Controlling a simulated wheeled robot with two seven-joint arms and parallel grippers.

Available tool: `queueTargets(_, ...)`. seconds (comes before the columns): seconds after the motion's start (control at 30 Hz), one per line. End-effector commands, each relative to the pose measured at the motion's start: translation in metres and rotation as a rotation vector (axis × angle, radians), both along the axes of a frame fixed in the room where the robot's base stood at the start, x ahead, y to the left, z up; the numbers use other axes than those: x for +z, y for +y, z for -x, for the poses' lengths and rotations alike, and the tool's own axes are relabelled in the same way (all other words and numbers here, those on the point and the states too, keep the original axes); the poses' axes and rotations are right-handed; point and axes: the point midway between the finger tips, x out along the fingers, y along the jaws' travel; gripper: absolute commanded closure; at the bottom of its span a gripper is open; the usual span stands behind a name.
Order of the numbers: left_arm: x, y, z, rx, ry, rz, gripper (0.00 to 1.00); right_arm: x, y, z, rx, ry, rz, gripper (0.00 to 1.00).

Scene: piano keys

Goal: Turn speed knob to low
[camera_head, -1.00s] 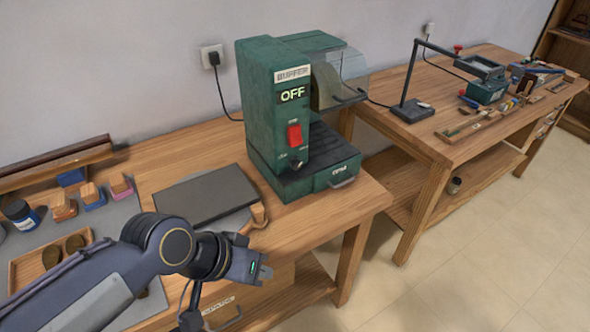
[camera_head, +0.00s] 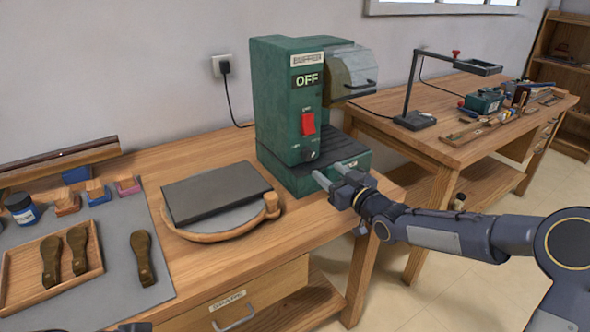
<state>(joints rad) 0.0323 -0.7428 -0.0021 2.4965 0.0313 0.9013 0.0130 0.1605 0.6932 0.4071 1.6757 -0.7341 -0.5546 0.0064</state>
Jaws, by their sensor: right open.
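The green buffer machine (camera_head: 275,95) stands on the wooden workbench, its display (camera_head: 307,80) reading OFF. A red switch (camera_head: 308,124) is on its front face. The small dark speed knob (camera_head: 309,155) sits below the switch, low on the front. My right gripper (camera_head: 330,174) is open and empty, its two pale fingers pointing at the knob from the lower right. The fingertips look close to the knob, but I cannot tell whether they touch it. Markings around the knob are too small to read.
A dark flat slab (camera_head: 215,192) lies on a round wooden-rimmed board left of the machine. A second workbench (camera_head: 430,140) with a lamp and tools stands at the right.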

Motion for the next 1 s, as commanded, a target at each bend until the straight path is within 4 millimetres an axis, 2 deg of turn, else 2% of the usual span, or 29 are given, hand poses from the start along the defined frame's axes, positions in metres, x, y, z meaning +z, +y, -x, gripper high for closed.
queueTargets(0.43,0.007,0.0,0.0,0.0,0.0,0.0,1.0,0.001,0.038,-0.051,0.001,0.001,-0.001,0.48)
queueTargets(0.6,0.007,0.0,0.0,0.0,0.0,0.0,1.0,0.001,0.044,-0.059,0.001,0.001,0.0,0.48)
queueTargets(0.83,0.007,0.0,0.0,0.0,0.0,0.0,1.0,0.001,0.044,-0.06,0.0,0.001,0.001,0.48)
queueTargets(0.87,0.007,0.0,0.0,0.0,0.0,0.0,1.0,0.001,0.044,-0.06,0.0,0.001,0.001,0.49)
queueTargets(1.0,0.007,0.0,0.0,0.0,0.0,0.0,1.0,0.001,0.044,-0.06,0.0,0.001,0.001,0.67)
